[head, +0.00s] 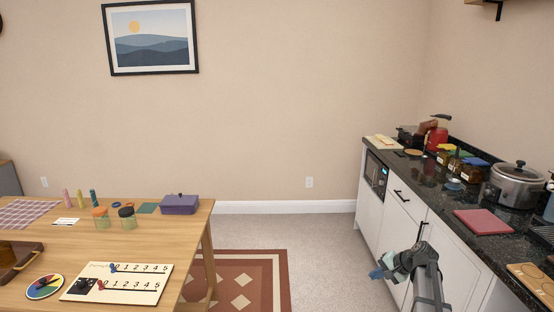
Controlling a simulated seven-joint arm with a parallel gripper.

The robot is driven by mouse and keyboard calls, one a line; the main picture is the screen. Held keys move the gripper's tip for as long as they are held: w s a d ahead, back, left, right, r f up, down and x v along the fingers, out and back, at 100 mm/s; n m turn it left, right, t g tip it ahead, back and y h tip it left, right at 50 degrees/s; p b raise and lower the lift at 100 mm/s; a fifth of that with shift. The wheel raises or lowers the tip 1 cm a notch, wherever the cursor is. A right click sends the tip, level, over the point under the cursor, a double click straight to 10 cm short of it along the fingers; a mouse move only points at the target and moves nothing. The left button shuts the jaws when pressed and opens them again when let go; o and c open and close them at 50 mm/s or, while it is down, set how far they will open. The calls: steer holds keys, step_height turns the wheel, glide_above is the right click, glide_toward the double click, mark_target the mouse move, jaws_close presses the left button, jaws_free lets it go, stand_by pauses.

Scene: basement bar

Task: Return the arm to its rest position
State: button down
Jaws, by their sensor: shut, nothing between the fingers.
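My arm rises from the bottom right of the head view, bent over at its top. My gripper (377,273) is at the left end of it, small in the picture, shut and empty. It hangs in the air over the floor, in front of the white cabinets (399,232) and to the right of the wooden table (196,236). It appears apart from both.
The table holds a score board (117,283), a colour wheel (45,287), jars and a purple box (180,204). The black counter (443,199) holds a slow cooker (516,187) and a red mat (482,222). Floor with a patterned rug (253,277) lies between.

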steer(key=s+a+f+n+g, duration=0.15)
steer(key=s+a+f, duration=0.35)
steer(key=a+f, duration=0.5)
steer(key=s+a+f+n+g+h, duration=0.1)
steer(key=s+a+f+g, duration=0.15)
steer(key=s+f, duration=0.5)
steer(key=s+a+f+n+g, duration=0.1)
steer(key=s+a+f+g, duration=0.1)
steer(key=s+a+f, duration=0.35)
steer(key=s+f+n+g+h, duration=0.1)
steer(key=s+f, duration=0.4)
steer(key=s, duration=0.6)
steer(key=s+a+f+n+g+h, duration=0.1)
steer(key=s+f, duration=0.4)
steer(key=s, duration=0.6)
steer(key=s+f+n+g+h, duration=0.2)
steer(key=s+f, duration=0.4)
steer(key=s, duration=0.5)
steer(key=shift+a+n+g+h, duration=0.15)
steer(key=shift+n+g+h, duration=0.35)
steer(key=shift+g, duration=0.7)
